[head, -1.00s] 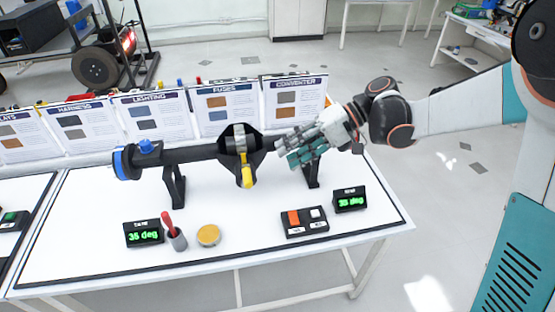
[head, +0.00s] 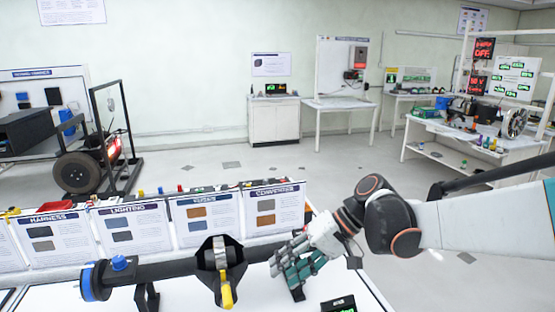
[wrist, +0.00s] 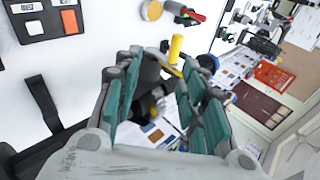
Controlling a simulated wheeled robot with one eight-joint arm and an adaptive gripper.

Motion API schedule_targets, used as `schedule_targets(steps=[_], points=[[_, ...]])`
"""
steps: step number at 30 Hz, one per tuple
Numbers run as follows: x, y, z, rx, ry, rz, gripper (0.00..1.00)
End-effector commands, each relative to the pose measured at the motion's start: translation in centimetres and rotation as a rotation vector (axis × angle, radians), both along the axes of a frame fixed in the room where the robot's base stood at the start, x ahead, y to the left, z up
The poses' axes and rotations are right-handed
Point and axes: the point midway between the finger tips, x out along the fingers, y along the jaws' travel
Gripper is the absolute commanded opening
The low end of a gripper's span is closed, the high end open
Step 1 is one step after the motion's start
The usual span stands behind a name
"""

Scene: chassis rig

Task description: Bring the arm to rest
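My gripper (head: 292,268) hangs at the right end of the black axle rig in the head view, on the end of my outstretched arm. In the wrist view my gripper (wrist: 166,62) has its teal-padded fingers apart, with nothing held between them. The axle (head: 172,268) has a blue end at the left and a round housing (head: 218,262) with a yellow handle (head: 227,294). The yellow handle (wrist: 175,48) also shows beyond the fingertips in the wrist view. Whether my gripper touches the axle is unclear.
A row of printed cards, including a lighting card (head: 132,230), stands along the table's back edge. In the wrist view a switch box (wrist: 48,18) and a yellow disc (wrist: 151,10) lie on the white tabletop. Open floor lies right of the table.

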Motion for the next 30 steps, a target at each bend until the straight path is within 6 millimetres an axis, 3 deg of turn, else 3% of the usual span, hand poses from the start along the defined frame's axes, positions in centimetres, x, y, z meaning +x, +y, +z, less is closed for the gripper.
schedule_targets(steps=[9,21,30], points=[[-4.9,-4.8,0.9,-0.247,-0.144,-0.163,0.38],[-11.0,-12.2,0.6,-0.539,-0.384,-0.315,0.38],[-14.1,-16.5,0.1,-0.699,-0.557,-0.372,0.38]])
